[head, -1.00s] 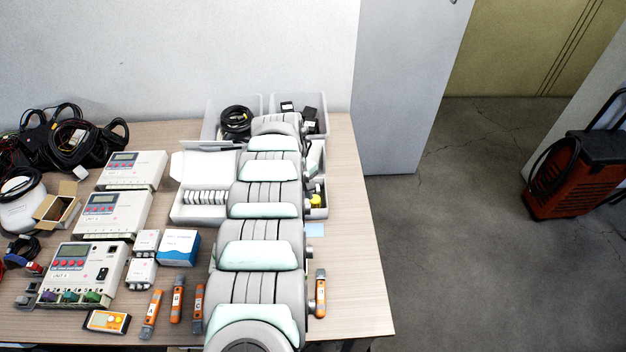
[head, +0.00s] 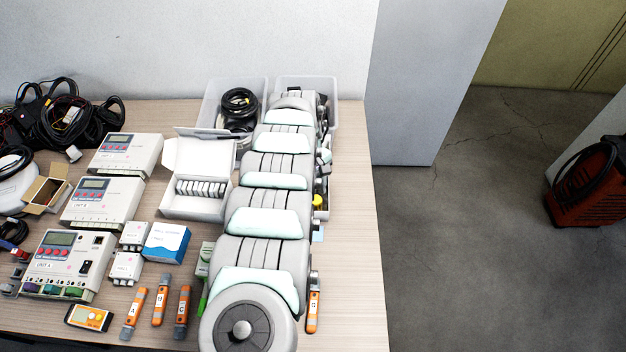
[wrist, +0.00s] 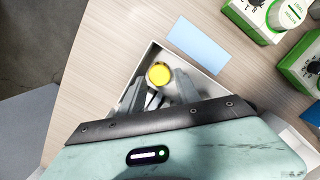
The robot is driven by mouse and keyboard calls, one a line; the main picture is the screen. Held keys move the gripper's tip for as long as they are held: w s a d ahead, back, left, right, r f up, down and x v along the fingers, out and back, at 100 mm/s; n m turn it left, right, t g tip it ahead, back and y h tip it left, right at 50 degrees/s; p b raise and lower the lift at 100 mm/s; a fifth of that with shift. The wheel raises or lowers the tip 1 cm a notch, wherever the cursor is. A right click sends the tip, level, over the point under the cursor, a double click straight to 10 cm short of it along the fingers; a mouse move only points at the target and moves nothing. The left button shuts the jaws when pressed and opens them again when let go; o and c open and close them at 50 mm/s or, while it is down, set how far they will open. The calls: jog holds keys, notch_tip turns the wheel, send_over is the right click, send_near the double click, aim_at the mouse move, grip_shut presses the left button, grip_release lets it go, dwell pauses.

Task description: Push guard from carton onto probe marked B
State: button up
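Several orange probes lie at the table's front; one is marked A (head: 133,314), and two more, a second probe (head: 160,305) and a third probe (head: 182,313), have labels too small to read surely. Another probe (head: 313,311) lies right of my arm. A white carton (head: 196,207) with its lid up holds a row of thin pale pieces; I cannot tell whether these are the guards. My gripper (wrist: 160,86) looks open in the wrist view, its fingers apart inside a pale bin (wrist: 208,88), near a round yellow thing (wrist: 158,74). My arm hides the gripper in the head view.
A small brown carton (head: 46,192) sits farther left. Bins (head: 213,92) stand at the back. A pale blue slip (wrist: 199,44) lies beside the bin. The table's right strip is mostly clear.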

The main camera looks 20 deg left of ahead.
aim_at(316, 200)
jog(key=f, duration=0.4)
jog(key=shift+d+b, duration=0.3)
jog(key=shift+c, duration=0.2)
grip_shut()
jog(key=shift+r, duration=0.1)
jog(key=shift+r+p, duration=2.2)
jog(key=shift+r, duration=0.25)
